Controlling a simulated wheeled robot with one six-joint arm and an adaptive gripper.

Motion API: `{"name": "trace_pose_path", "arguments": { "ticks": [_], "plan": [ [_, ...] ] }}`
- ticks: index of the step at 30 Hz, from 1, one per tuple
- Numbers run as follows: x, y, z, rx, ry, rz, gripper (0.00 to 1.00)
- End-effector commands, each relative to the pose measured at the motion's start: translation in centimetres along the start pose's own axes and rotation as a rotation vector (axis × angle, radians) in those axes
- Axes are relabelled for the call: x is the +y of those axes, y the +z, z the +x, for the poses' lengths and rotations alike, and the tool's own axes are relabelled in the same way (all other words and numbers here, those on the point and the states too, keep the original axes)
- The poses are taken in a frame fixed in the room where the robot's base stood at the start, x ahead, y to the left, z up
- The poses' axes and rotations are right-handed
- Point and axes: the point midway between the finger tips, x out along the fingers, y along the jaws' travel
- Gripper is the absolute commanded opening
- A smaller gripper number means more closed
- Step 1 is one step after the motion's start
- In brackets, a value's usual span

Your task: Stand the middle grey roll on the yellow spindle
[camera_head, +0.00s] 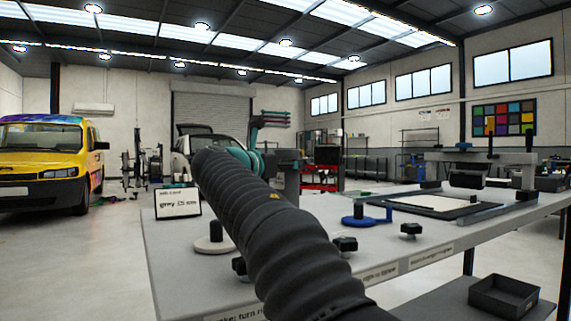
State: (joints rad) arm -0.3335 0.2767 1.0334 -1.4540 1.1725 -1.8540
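My arm in a black ribbed sleeve fills the middle of the head view and covers much of the bench. My gripper (288,161) is probably the dark shape past the sleeve's far end; its fingers are too small and covered to make out. A grey upright shape (287,182) shows just below it; I cannot tell whether it is a roll or part of the arm. A pale round base with a black post (215,235) and a blue round base with a black post (360,216) stand on the bench. I see no yellow spindle and no clear grey rolls.
The grey bench (172,262) carries a white sign (178,203) reading "grey 15 cm", and black knobs (411,229) along its front. A black tray (504,296) sits on a lower shelf. A yellow van (45,160) stands left.

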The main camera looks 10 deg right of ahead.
Motion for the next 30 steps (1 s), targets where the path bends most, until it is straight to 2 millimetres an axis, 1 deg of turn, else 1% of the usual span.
{"name": "trace_pose_path", "arguments": {
  "ticks": [24, 30],
  "plan": [
    [-0.1, -2.8, 0.0, -0.002, 0.0, 0.001, 0.16],
    [0.0, -3.0, 0.0, -0.002, 0.0, 0.0, 0.16]
  ]
}}
